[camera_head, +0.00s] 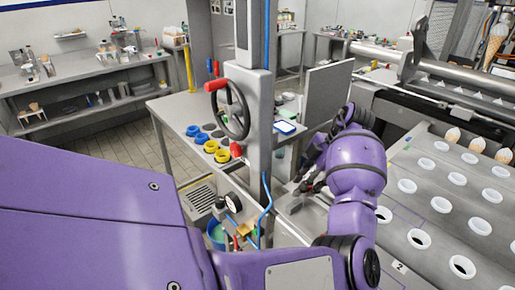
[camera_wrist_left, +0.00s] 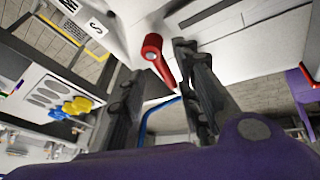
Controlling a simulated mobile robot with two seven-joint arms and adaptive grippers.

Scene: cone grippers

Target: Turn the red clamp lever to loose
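The red clamp lever (camera_head: 237,149) sits on the grey post, below the black handwheel. In the left wrist view the red lever (camera_wrist_left: 155,55) shows ahead of the fingers, with its round hub up and its arm slanting down to the right. My left gripper (camera_head: 303,175) is to the right of the post, with its dark fingers partly hidden by my purple wrist. In the wrist view the left gripper (camera_wrist_left: 160,90) is open, its two fingers apart with nothing held. The lever's lower end lies between the fingers in the picture; contact is not visible. My right gripper is not in view.
The black handwheel (camera_head: 230,108) with a red knob sticks out from the post. A pressure gauge (camera_head: 233,201) and blue hose (camera_head: 268,200) are below. A bench with yellow rings (camera_head: 211,146) stands behind. A tray with several white-rimmed holes (camera_head: 419,238) lies to the right.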

